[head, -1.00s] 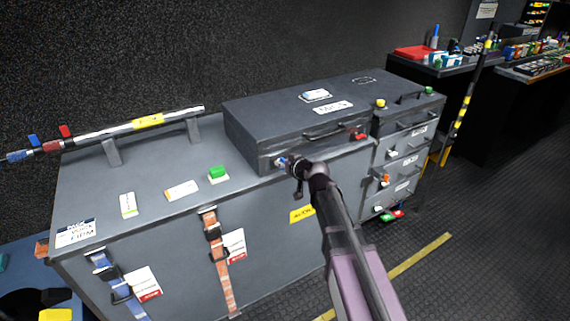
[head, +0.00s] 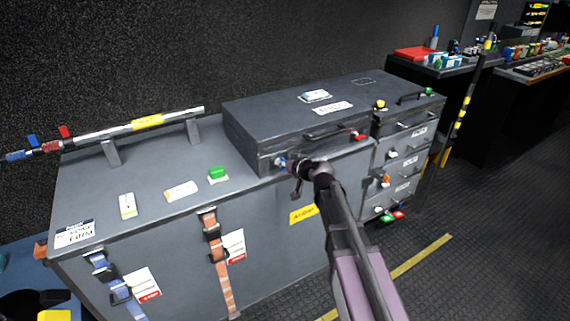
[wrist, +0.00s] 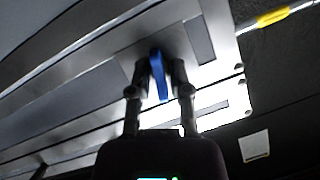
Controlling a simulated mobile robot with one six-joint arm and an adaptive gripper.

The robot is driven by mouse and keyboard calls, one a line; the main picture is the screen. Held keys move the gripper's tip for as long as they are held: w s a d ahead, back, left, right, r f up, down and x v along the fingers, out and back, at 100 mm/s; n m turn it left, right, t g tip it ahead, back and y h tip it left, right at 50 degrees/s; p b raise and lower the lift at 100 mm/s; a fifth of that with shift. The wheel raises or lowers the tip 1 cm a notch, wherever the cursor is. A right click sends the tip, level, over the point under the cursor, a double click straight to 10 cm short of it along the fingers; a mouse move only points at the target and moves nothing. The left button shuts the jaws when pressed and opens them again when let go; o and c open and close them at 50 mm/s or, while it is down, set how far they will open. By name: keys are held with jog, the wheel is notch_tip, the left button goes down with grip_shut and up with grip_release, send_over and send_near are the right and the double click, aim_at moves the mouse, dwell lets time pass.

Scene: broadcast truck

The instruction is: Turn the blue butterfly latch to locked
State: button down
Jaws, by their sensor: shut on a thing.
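The blue butterfly latch (wrist: 158,76) is on the front face of the dark grey case (head: 250,146), near its left front corner. In the wrist view its blue wing stands between my two fingertips. My gripper (wrist: 157,72) is shut on that wing, one finger on each side. In the head view my gripper (head: 292,165) reaches the case front from the right, and only a small bit of the blue latch (head: 280,162) shows beside it. The latch's base is partly hidden by my fingers.
A red latch (head: 360,137) and a handle (head: 323,131) are on the same case front. A green block (head: 217,174) and labels lie on the bench top (head: 150,200) to the left. A drawer unit (head: 400,160) stands at the right. Floor in front is clear.

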jog(key=shift+w, duration=0.15)
dwell(0.5)
jog(key=c, duration=0.8)
grip_release()
jog(key=shift+o, duration=0.2)
